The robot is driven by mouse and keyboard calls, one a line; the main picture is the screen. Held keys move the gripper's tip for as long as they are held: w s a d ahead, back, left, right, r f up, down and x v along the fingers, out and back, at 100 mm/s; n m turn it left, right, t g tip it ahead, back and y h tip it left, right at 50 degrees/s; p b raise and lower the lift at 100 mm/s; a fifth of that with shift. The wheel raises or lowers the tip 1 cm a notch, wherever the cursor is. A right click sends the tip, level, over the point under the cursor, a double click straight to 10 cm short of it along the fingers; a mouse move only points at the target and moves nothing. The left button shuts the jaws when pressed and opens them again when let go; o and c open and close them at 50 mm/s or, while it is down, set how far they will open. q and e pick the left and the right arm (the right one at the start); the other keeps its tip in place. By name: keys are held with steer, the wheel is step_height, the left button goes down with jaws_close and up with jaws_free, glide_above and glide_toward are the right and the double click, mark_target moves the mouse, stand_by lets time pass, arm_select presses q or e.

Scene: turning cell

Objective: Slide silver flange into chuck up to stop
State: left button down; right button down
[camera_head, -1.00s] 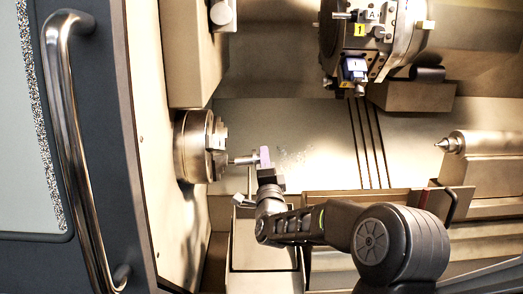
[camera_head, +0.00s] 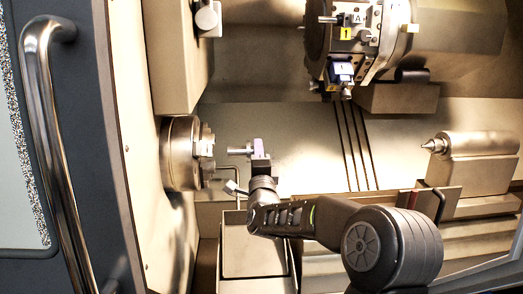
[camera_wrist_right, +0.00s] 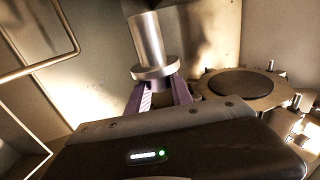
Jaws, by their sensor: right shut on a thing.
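The silver flange (camera_head: 240,150) is held in my right gripper (camera_head: 259,149), whose purple fingers are shut on it. Its shaft points left toward the chuck (camera_head: 182,153) in the head view. A small gap shows between the shaft's tip and the chuck's jaws (camera_head: 206,143), so the flange is outside the chuck. In the right wrist view the silver cylinder (camera_wrist_right: 147,40) and its wider disc (camera_wrist_right: 155,72) stand beyond the purple fingers (camera_wrist_right: 157,93). The chuck's bore and stop are hidden. My left gripper is not in view.
The tool turret (camera_head: 358,45) hangs above right. The tailstock with its pointed centre (camera_head: 432,145) is at the right. A door with a long handle (camera_head: 50,140) is at the left. A bent rod (camera_head: 237,180) stands below the flange. A round dark-faced part (camera_wrist_right: 240,84) shows in the wrist view.

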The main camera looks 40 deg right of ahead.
mark_target(231, 155)
steer(key=shift+w+a+r+p, duration=0.1)
steer(key=shift+w+a+p, duration=0.8)
steer(key=shift+a, duration=0.2)
steer(key=shift+w+a+p, duration=0.65)
steer(key=shift+a+p, duration=0.05)
steer(key=shift+a, duration=0.2)
steer(key=shift+w+a+p, duration=0.6)
steer(key=shift+a+p, duration=0.05)
steer(key=shift+a, duration=0.2)
steer(key=shift+w+a+f+b, duration=0.15)
steer(key=shift+a+f+b, duration=0.05)
steer(key=shift+f+b, duration=0.25)
steer(key=shift+w+a+b, duration=0.25)
steer(key=shift+a+b, duration=0.05)
steer(key=shift+b, duration=0.1)
steer(key=shift+w+a+b, duration=0.25)
steer(key=shift+a+b, duration=0.15)
steer(key=shift+b, duration=0.05)
steer(key=c, duration=1.1)
jaws_free()
steer(key=shift+o, duration=0.9)
